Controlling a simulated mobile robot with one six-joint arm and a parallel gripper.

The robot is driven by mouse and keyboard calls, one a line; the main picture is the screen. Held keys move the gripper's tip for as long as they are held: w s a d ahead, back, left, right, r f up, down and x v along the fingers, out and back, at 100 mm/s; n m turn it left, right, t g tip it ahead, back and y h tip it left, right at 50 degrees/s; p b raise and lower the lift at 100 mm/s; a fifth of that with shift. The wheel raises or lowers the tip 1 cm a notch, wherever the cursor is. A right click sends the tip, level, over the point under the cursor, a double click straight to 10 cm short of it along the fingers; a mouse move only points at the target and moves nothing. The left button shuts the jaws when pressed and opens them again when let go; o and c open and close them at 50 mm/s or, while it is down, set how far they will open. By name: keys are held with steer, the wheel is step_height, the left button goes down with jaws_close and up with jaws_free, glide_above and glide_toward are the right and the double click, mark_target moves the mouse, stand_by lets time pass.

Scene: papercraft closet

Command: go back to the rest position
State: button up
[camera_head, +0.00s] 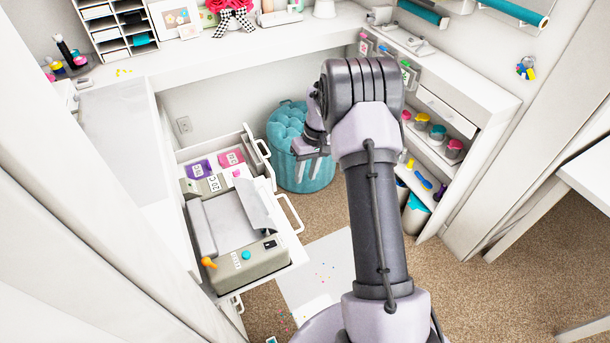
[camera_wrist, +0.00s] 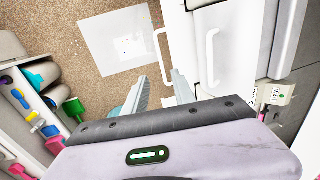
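My gripper (camera_head: 312,155) hangs at the end of my raised arm, in front of the teal tufted pouf in the head view. In the wrist view its two grey fingers (camera_wrist: 160,82) stand apart with nothing between them. It is open and empty. Below the fingers in the wrist view are the carpet and the white drawer fronts with their handles. Part of the gripper is hidden by the arm's wrist in the head view.
An open drawer (camera_head: 288,268) at left holds a grey machine (camera_head: 250,262). A teal pouf (camera_head: 305,175) stands behind my gripper. Shelves (camera_head: 440,158) with jars are at right. A white sheet (camera_head: 318,268) lies on the carpet. Open carpet (camera_head: 500,290) extends at right.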

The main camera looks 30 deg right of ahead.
steer(key=s+a+r+t, duration=0.1)
steer(key=s+a+r, duration=0.15)
steer(key=r, duration=0.45)
steer(key=s+a+r+m+t, duration=0.1)
steer(key=a+r, duration=0.3)
steer(key=r, duration=0.2)
steer(key=s+a+r, duration=0.2)
steer(key=a+r, duration=0.2)
steer(key=r, duration=0.3)
steer(key=s+a+r+m+t, duration=0.2)
steer(key=s+a+r, duration=0.45)
steer(key=s, duration=0.45)
steer(key=s+a+m+t, duration=0.1)
steer(key=s+a, duration=0.3)
steer(key=s, duration=0.7)
steer(key=shift+s+r+t, duration=0.25)
steer(key=shift+s+t, duration=0.15)
